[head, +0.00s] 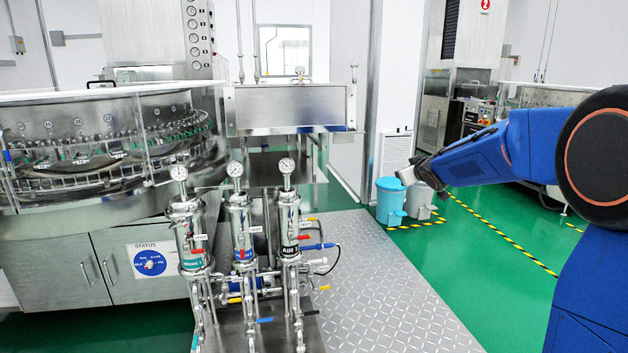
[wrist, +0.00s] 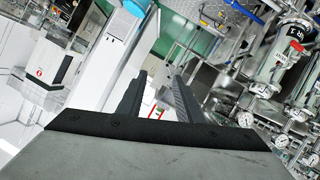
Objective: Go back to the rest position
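My gripper (head: 419,172) is at the end of my blue arm, on the right side of the head view. Nothing is held between the fingers. The fingers touch nothing that I can see.
A rotary washer (head: 90,150) stands at the left. Three filter columns with gauges (head: 240,220) stand in front of it. A blue bin (head: 391,203) and a grey bin (head: 420,200) stand on the green floor. A metal tread plate (head: 390,290) lies clear in the middle.

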